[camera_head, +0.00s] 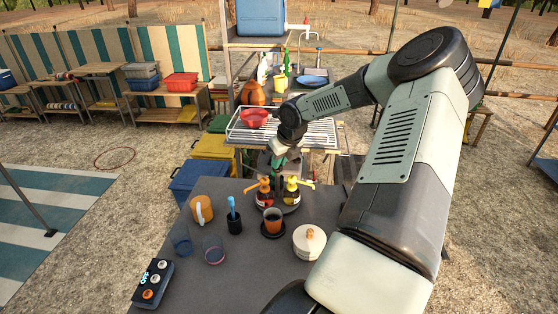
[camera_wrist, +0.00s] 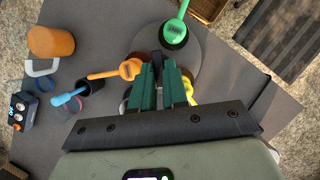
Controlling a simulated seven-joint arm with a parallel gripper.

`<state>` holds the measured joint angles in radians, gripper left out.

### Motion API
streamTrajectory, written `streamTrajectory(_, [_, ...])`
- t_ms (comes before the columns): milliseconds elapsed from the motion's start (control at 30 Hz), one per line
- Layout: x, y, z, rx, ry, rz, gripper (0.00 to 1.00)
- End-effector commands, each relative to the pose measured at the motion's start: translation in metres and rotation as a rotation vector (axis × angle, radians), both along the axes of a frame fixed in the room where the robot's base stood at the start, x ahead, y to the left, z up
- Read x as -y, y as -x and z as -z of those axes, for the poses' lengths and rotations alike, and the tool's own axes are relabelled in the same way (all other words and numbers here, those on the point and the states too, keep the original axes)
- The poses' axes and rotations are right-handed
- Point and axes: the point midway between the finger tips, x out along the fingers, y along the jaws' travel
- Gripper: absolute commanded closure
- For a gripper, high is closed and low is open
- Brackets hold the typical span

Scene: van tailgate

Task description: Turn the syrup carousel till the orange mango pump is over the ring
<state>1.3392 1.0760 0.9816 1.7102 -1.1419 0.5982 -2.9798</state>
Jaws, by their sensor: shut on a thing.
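The syrup carousel is a grey round turntable (camera_wrist: 195,52) on the dark table. It carries an orange pump bottle (camera_head: 264,192) at front left and a yellow pump bottle (camera_head: 292,191) at front right in the head view. A green pump (camera_wrist: 175,32) stands on its far side in the wrist view. The orange spout points left, away from the dark cup (camera_head: 272,221). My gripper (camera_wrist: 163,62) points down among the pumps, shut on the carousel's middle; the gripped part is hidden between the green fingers. I cannot make out the ring for certain.
The cup stands on a dark saucer just in front of the carousel. An orange mug (camera_head: 201,209), a dark pot with a blue tool (camera_head: 234,220), two clear glasses, a white lidded pot (camera_head: 309,242) and a button box (camera_head: 152,283) are around it. A wire rack stands behind.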

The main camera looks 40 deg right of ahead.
Motion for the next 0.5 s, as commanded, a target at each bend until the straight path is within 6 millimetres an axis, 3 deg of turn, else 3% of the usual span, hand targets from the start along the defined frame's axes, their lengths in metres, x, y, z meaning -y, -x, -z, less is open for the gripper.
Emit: streamTrajectory(500, [0.0021,-0.0014,-0.0002,0.004,0.004,-0.032,1.00])
